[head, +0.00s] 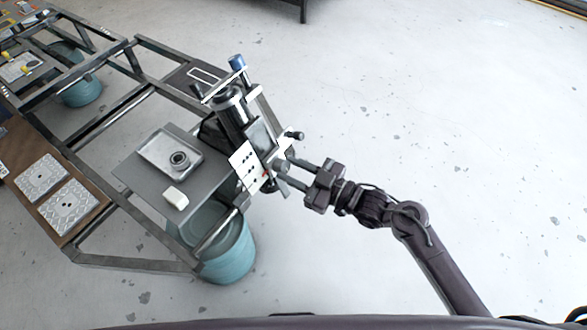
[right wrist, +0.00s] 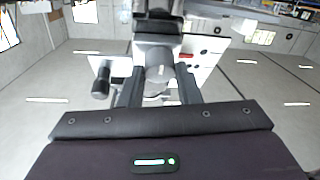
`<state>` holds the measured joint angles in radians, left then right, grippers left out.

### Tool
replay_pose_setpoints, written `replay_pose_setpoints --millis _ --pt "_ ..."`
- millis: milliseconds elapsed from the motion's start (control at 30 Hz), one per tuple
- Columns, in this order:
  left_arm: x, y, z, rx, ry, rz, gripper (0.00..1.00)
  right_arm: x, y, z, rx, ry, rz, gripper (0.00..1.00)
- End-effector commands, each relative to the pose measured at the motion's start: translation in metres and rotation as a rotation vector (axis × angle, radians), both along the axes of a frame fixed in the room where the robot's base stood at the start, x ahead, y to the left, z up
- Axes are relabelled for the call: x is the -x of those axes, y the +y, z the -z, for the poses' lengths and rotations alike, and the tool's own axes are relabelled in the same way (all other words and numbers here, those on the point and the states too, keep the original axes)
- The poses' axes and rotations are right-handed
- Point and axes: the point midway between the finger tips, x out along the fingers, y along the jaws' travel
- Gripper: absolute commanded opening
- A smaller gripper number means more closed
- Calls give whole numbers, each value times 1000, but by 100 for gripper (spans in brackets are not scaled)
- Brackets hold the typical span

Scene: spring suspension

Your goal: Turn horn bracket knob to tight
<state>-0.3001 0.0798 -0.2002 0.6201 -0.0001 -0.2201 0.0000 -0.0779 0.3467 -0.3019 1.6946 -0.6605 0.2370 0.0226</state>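The spring suspension machine (head: 232,112) stands at the corner of the metal frame, with a white plate (head: 246,166) on its front. My right gripper (head: 284,176) is at this plate's right side, with its two fingers spread apart and pointing at the machine. In the right wrist view, a grey round knob (right wrist: 159,72) sits between the fingertips (right wrist: 160,78). I see no clear grip on it. A black-ended handle (right wrist: 100,84) sticks out left of the fingers there; it also shows in the head view (head: 295,135). My left gripper is out of view.
A grey shelf (head: 150,193) holds a metal tray (head: 158,163) with a round part, and a small white block (head: 175,198). A teal bin (head: 230,262) stands below. Patterned plates (head: 68,207) lie at the left. The floor at the right is clear.

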Motion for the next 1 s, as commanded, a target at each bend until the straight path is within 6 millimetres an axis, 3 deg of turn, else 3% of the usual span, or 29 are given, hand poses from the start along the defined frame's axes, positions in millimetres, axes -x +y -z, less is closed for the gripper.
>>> replay_pose_setpoints --millis 67,467,1000 --pt "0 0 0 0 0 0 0 0 0 0 0 0 0 8" --pt "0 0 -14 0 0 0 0 1 1 -3 -44 61 31 8" --pt "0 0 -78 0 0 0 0 4 4 -7 -294 404 211 8"
